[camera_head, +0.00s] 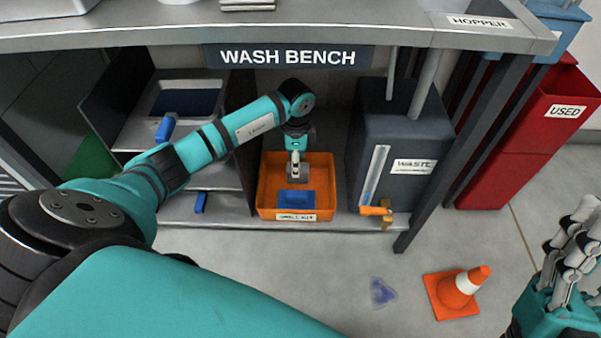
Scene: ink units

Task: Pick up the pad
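An orange tray (265,190) with a small white label stands on the low shelf under the wash bench. A flat dark blue piece (296,199) lies in it near the front; it may be the pad, but I cannot tell for certain. My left arm reaches in from the left, and my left gripper (297,174) points down into the tray, just behind the blue piece. It is too small to tell whether its fingers are open or touch anything. My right gripper (572,255) is at the lower right edge, partly cut off, far from the tray.
A dark waste tank (378,130) with an orange tap (375,211) stands right of the tray. Shelves with blue-handled items are on the left. An orange cone (455,292) and a blue stain (382,292) are on the floor. A red used bin (520,150) stands at right.

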